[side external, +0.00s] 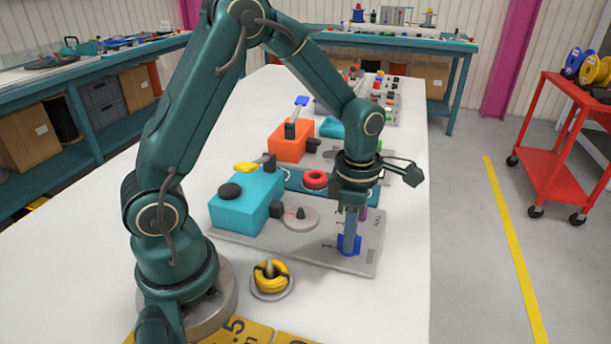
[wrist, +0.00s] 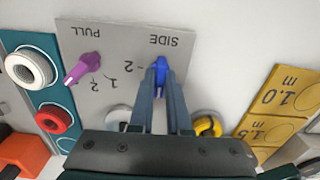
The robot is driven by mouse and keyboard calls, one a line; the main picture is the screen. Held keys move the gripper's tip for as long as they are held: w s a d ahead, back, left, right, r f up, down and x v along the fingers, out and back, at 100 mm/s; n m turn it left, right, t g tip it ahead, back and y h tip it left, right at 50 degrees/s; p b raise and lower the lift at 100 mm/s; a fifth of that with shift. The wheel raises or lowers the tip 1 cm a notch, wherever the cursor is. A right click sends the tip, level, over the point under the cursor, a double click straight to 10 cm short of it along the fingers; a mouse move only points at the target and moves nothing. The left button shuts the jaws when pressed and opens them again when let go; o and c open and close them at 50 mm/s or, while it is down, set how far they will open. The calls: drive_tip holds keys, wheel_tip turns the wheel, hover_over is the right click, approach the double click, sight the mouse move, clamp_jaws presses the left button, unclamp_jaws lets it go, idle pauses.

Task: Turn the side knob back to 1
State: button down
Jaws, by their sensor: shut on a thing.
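The blue side knob (wrist: 160,68) stands on a grey panel (wrist: 110,35) beside the upside-down word SIDE in the wrist view. It also shows low on the panel in the side external view (side external: 349,246). My gripper (wrist: 160,80) is shut on the blue knob, one finger on each side of it. In the side external view my gripper (side external: 349,238) points straight down onto it. A "2" mark shows just left of the knob in the wrist view. The fingers hide part of the knob and its surroundings, so I cannot tell which number it points to.
A purple knob (wrist: 83,67) labelled PULL stands beside the blue one. A teal box (side external: 240,205), a grey disc (side external: 300,217) and a red ring (side external: 315,179) are left of my gripper. A yellow reel (side external: 270,275) sits in front. The table's right side is clear.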

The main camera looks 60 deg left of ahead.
drive_tip(key=c, duration=0.9)
unclamp_jaws()
drive_tip(key=shift+r, duration=0.1)
wheel_tip(320, 180, up, 7)
drive_tip(key=shift+f, duration=0.1)
